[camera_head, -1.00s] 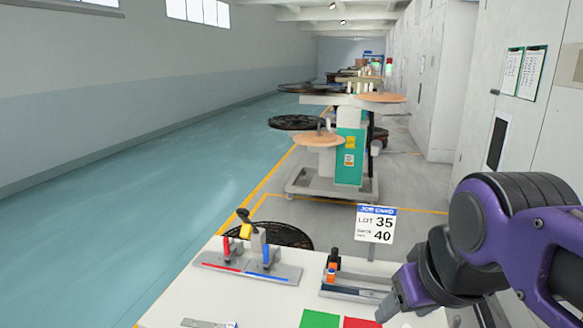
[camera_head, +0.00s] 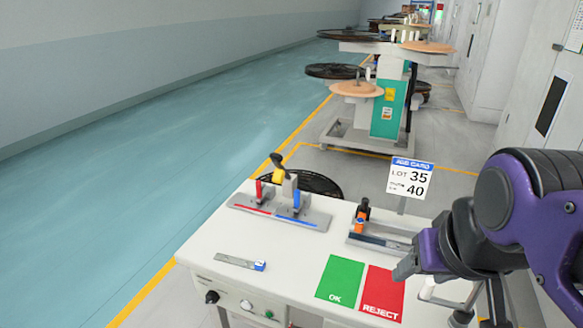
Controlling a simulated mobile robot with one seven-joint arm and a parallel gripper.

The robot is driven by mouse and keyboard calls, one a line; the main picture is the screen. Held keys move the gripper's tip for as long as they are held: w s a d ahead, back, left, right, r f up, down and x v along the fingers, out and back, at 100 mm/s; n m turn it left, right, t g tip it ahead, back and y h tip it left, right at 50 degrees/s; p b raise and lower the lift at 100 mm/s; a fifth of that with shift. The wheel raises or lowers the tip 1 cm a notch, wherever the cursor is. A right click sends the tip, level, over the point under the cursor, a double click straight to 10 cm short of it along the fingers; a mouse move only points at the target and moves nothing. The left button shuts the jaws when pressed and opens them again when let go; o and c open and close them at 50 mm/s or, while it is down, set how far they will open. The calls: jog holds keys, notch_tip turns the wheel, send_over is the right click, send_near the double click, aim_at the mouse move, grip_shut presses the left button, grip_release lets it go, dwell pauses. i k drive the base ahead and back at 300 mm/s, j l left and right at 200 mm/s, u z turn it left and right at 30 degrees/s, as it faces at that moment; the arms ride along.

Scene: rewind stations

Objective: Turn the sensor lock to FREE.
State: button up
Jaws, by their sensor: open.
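A grey plate (camera_head: 318,222) on the white bench carries a red strip and a blue strip, with a red post (camera_head: 258,190) and a blue post (camera_head: 297,200). A lever with a yellow block (camera_head: 278,174) and a black tip stands between them, leaning left. It may be the sensor lock; no LOCK or FREE lettering is readable. A black knob (camera_head: 211,297) sits on the bench's front face, its marking too small to read. My gripper (camera_head: 403,268) is at the right, apart from the plate and lever; it is open and its jaws show only edge-on.
The bench (camera_head: 225,240) bears a small metal ruler-like piece (camera_head: 240,262), a green OK pad (camera_head: 340,278), a red REJECT pad (camera_head: 382,294), and a slide fixture with an orange part (camera_head: 361,220). A job card (camera_head: 409,180) stands behind. Open floor lies left.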

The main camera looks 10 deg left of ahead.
aim_at(213, 297)
jog(key=k+j+u, duration=0.1)
jog(key=j+u, duration=0.25)
jog(key=u, duration=0.15)
jog(key=j+u, duration=0.45)
jog(key=l+u, duration=0.25)
jog(key=l, duration=0.2)
jog(key=k+l+u, duration=0.1)
jog(key=l+u, duration=0.15)
jog(key=l, duration=0.15)
jog(key=i, duration=0.45)
jog(key=k, duration=0.45)
jog(key=i+j+u, duration=0.1)
jog(key=j, duration=0.2)
jog(key=i+j+u, duration=0.1)
jog(key=j, duration=0.2)
jog(key=i, duration=0.05)
